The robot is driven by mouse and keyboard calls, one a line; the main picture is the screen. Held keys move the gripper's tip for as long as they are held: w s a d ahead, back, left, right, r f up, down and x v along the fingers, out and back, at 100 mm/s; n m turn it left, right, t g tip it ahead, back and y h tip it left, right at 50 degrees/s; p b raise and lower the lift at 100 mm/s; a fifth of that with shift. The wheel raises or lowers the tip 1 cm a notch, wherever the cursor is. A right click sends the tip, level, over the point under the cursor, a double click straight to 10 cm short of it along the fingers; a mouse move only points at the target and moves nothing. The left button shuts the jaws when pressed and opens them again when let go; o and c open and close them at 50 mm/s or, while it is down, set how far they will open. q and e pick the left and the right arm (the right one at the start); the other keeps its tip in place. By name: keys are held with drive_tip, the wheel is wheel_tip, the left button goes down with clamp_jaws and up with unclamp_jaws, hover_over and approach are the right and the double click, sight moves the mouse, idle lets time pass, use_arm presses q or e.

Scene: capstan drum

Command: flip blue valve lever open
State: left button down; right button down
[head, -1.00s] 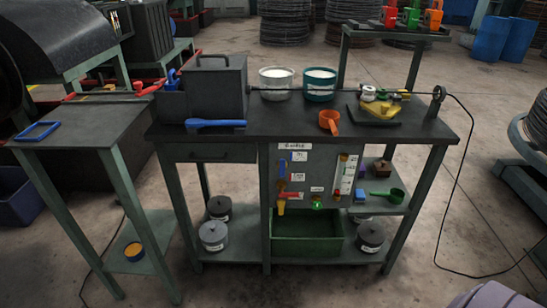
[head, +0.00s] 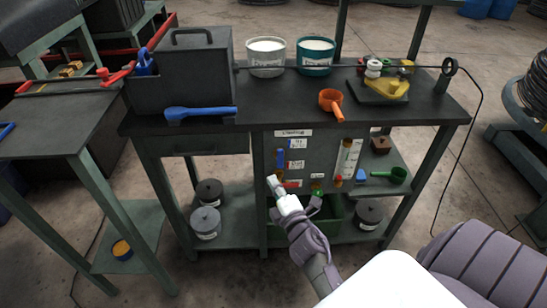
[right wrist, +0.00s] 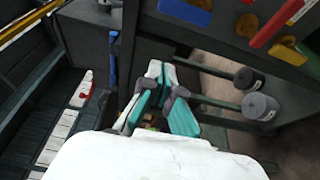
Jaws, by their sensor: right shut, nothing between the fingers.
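The blue valve lever (head: 280,158) stands upright on the front panel (head: 325,146) of the bench, left of the white labels. My right gripper (head: 277,187) is shut and empty, just below the blue lever and in front of the panel's lower left part. It partly covers the red lever (head: 291,183). In the right wrist view, its white and teal fingers (right wrist: 160,78) are together with nothing between them. A blue bar (right wrist: 185,11) shows at that view's top edge; I cannot tell if it is the blue lever. My left gripper is out of view.
An orange scoop (head: 331,104) overhangs the bench's front edge. A blue tool (head: 200,112) lies at the left front. A green scoop (head: 389,175) sits on the right side shelf. A green bin (head: 331,226) stands below the panel. Grey pots (head: 206,222) stand on the lower shelf.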

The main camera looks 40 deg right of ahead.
sight(280, 155)
drive_tip(key=w+d+p, duration=0.2)
drive_tip(key=w+d, duration=0.3)
drive_tip(key=w, duration=0.2)
drive_tip(key=shift+w+d, duration=0.25)
drive_tip(key=shift+w, duration=0.15)
idle(0.5)
drive_tip(key=shift+s+d+m, duration=0.1)
drive_tip(key=shift+m, duration=0.2)
